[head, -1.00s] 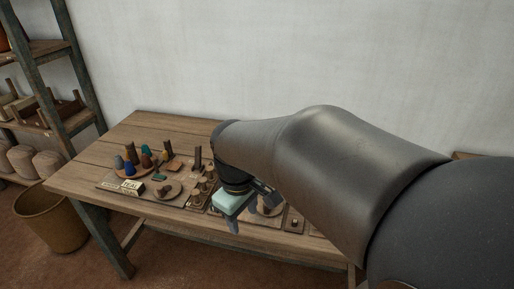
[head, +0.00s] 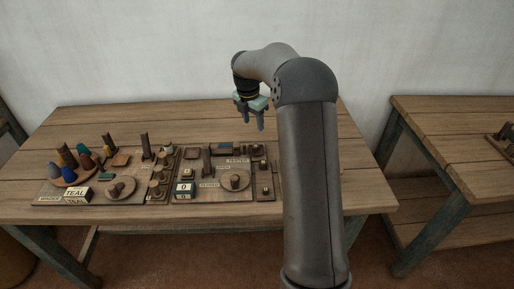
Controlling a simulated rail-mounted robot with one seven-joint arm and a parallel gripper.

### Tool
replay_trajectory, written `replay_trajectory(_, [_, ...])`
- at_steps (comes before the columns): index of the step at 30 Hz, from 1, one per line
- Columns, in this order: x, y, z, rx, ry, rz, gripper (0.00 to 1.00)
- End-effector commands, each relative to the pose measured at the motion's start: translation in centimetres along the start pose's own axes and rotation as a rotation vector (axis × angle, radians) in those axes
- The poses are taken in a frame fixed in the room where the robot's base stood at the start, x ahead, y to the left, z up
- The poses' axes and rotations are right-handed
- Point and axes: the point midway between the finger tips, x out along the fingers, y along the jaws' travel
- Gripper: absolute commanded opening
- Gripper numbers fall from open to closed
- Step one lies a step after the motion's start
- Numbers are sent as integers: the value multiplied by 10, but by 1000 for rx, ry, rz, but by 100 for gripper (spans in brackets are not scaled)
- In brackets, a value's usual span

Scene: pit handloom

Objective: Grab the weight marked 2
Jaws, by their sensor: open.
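My gripper (head: 251,116) is open and empty, pointing down above the back part of the wooden table, right of its middle. Small dark weights (head: 264,168) stand in a column of square pads at the right end of the boards, below and near my gripper in the head view. Several brass-coloured round pieces (head: 155,188) stand in another column further left. The marks on these pieces are too small to read, so I cannot tell which is marked 2. My arm may hide things right of the pads.
A second table (head: 440,125) stands at right. The back strip is clear.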

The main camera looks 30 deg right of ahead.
Motion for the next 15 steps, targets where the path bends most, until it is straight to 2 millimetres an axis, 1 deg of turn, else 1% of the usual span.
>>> replay_trajectory(1, [12, -1, -1, -1, 3, -4, 49])
replay_trajectory(6, [43, -1, 0, 1, 1, -3, 49])
replay_trajectory(9, [54, 0, 0, 1, 0, -2, 49])
replay_trajectory(15, [66, 0, -2, 1, 1, -1, 49])
